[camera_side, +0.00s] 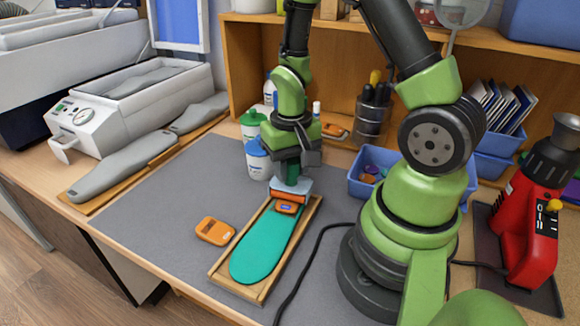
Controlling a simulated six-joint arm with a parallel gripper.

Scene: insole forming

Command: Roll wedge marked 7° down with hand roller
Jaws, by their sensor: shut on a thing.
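A teal insole (262,252) lies in a shallow wooden tray (226,276) on the grey mat. An orange wedge (288,207) with a small dark label lies at the insole's far end. Its marking is too small to read. My gripper (291,176) points down over that end and is shut on the hand roller (291,189), which has a pale blue frame and an orange-brown roll. The roller is right at the wedge's far edge; I cannot tell whether it touches it. A second orange wedge (214,231) lies on the mat left of the tray, its label also unreadable.
White bottles with a green cap (252,125) and a blue cap (257,158) stand behind the tray. A blue bin (364,188) is to the right, and a black cable (309,262) runs close by the tray. The mat's left part is clear.

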